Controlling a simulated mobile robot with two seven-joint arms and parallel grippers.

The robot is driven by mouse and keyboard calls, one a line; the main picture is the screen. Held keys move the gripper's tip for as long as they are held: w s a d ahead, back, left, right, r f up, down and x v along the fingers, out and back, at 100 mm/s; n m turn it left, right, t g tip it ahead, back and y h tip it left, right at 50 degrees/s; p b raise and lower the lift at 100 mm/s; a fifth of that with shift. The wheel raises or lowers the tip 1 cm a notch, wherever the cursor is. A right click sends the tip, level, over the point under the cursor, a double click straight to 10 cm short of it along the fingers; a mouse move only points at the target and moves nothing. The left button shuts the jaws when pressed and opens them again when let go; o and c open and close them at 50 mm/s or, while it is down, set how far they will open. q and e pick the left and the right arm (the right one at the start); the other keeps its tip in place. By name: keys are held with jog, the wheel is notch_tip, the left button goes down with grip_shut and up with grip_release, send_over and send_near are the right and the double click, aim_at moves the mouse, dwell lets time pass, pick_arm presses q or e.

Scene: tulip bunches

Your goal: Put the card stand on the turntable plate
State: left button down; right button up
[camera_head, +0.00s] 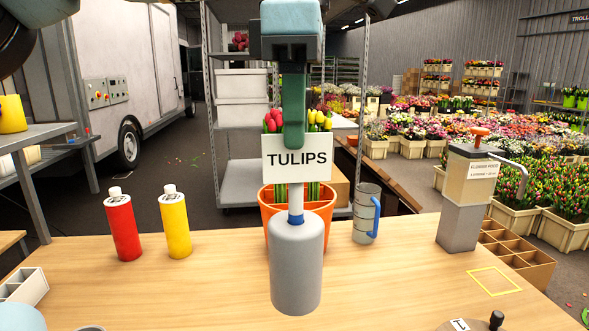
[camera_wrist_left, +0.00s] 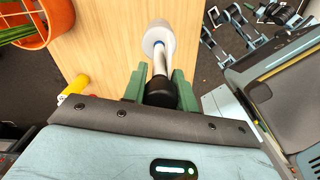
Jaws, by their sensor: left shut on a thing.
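The card stand has a white card (camera_head: 298,166) reading TULIPS, a white stem with a blue collar, and a heavy grey cylindrical base (camera_head: 296,268). It stands upright in front of the orange pot. My left gripper (camera_head: 293,138) is shut on its upper part from above. In the left wrist view the gripper (camera_wrist_left: 161,88) holds a black piece, with the stem and pale base (camera_wrist_left: 158,38) beyond it. I cannot tell whether the base touches the table. A round disc (camera_head: 462,326) with a label and black knob, cut off at the bottom right, may be the turntable plate.
The orange pot (camera_head: 266,212) with tulips is behind the stand on the wooden table (camera_head: 215,285). Red (camera_head: 122,226) and yellow (camera_head: 175,224) bottles stand left, a grey mug (camera_head: 365,212) and a pump dispenser (camera_head: 466,200) right. A yellow square outline (camera_head: 495,281) marks the table. The front middle right is clear.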

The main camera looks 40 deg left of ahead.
pick_arm(q)
jog(key=shift+r+p, duration=0.5)
jog(key=shift+r, duration=1.35)
